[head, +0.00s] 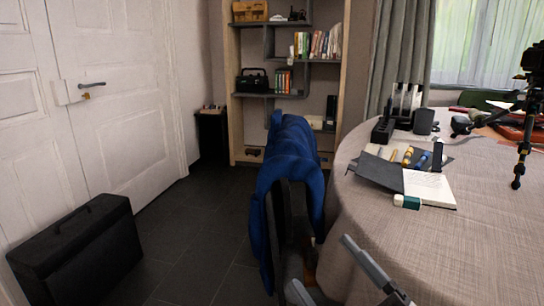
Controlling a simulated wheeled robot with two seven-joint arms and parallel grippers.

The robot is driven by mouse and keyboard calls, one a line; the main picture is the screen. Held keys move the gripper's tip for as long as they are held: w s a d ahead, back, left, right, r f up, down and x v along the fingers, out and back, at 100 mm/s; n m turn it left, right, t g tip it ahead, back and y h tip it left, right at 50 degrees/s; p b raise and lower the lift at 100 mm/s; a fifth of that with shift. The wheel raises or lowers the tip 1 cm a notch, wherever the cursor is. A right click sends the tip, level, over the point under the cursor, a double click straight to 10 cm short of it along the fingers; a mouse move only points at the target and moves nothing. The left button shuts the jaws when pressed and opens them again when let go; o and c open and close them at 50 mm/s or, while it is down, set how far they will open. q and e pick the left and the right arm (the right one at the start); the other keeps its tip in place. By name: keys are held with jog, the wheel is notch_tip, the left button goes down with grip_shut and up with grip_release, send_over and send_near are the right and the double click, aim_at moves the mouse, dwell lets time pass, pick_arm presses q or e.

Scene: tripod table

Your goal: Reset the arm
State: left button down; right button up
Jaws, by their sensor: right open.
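My right gripper (322,263) shows at the bottom edge, right of centre. Its two grey fingers are spread apart with nothing between them. It is in front of the round table's left edge and close to the chair with a blue jacket. Most of my right arm is out of the frame. My left gripper is not in view.
The round table (480,246) with a beige cloth fills the right side. An open notebook (430,188), an eraser (407,201) and a tripod (525,145) are on it. A blue jacket (287,170) hangs on a chair. A black case (78,248) stands left; floor between is clear.

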jog(key=s+d+f+m+g+h, duration=0.1)
jog(key=s+f+m+g+h, duration=0.2)
jog(key=f+m, duration=0.5)
jog(key=s+f+m+g+h, duration=0.2)
jog(key=f+m+g+h, duration=0.15)
jog(key=f+m, duration=0.5)
pick_arm(q)
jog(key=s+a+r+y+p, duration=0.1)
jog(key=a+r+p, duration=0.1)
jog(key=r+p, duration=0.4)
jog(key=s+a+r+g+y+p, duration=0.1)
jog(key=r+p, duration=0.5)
jog(key=p, duration=1.1)
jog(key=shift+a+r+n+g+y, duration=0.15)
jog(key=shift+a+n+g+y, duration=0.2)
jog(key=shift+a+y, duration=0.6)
pick_arm(e)
jog(key=s+d+r+h, duration=0.1)
jog(key=d+r, duration=0.1)
jog(key=r, duration=0.3)
jog(key=s+d+r+g+h, duration=0.1)
jog(key=d+r+h, duration=0.1)
jog(key=r, duration=0.3)
jog(key=shift+s+d+n, duration=0.25)
jog(key=shift+d+n, duration=0.1)
jog(key=shift+d, duration=0.4)
